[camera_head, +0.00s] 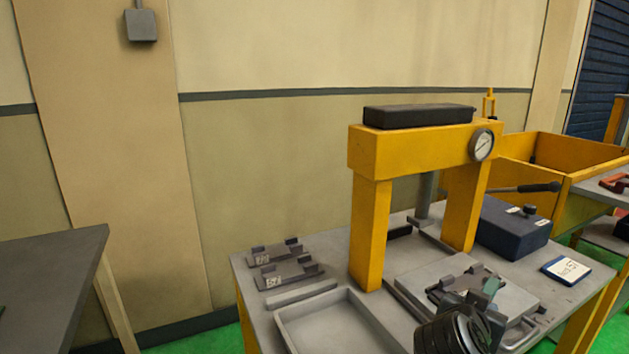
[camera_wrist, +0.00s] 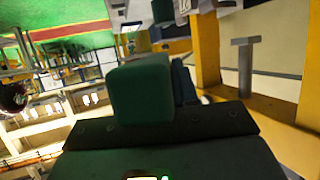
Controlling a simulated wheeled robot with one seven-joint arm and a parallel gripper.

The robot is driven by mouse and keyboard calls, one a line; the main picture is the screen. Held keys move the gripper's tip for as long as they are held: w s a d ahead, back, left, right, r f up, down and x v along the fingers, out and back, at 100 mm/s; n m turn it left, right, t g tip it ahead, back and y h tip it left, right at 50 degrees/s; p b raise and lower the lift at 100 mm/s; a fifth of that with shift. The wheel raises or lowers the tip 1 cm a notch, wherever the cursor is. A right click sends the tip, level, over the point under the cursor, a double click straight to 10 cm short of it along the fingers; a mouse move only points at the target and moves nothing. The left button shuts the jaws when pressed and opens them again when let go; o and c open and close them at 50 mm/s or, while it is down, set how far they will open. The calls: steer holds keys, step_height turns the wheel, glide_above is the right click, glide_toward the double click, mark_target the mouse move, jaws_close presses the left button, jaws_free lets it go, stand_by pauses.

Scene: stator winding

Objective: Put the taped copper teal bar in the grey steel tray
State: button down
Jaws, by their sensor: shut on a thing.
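The teal bar (camera_wrist: 140,92) fills the middle of the wrist view, close to the camera, its blocky end toward me. In the head view a small teal part of it (camera_head: 491,286) shows at my gripper (camera_head: 484,298). My gripper is shut on the bar, above or at the flat grey plate of the yellow press; the gap beneath cannot be told. My dark wrist hides much of the fingers. The grey steel tray (camera_head: 283,333) lies to the left on the same table, its visible inside empty. The copper and tape cannot be made out.
A yellow press (camera_head: 369,230) with a gauge stands behind my gripper. Two grey fixtures (camera_head: 287,272) and a flat strip lie behind the tray. A dark blue box (camera_head: 510,232) and a white card (camera_head: 566,270) are on the right. A yellow bin (camera_head: 520,180) stands beyond.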

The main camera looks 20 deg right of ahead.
steer(key=w+a+f+n+t+y, duration=0.2)
steer(key=w+a+n+y, duration=0.1)
steer(key=a, duration=0.5)
steer(key=w+a+f+n+t+y, duration=0.2)
steer(key=w+a+n+t, duration=0.1)
steer(key=a, duration=0.5)
steer(key=w+a+f+n+t+y, duration=0.2)
steer(key=w+a+n+y, duration=0.1)
steer(key=a, duration=0.5)
steer(key=shift+n+t+y, duration=0.3)
steer(key=shift+n, duration=0.2)
steer(key=shift+w, duration=0.15)
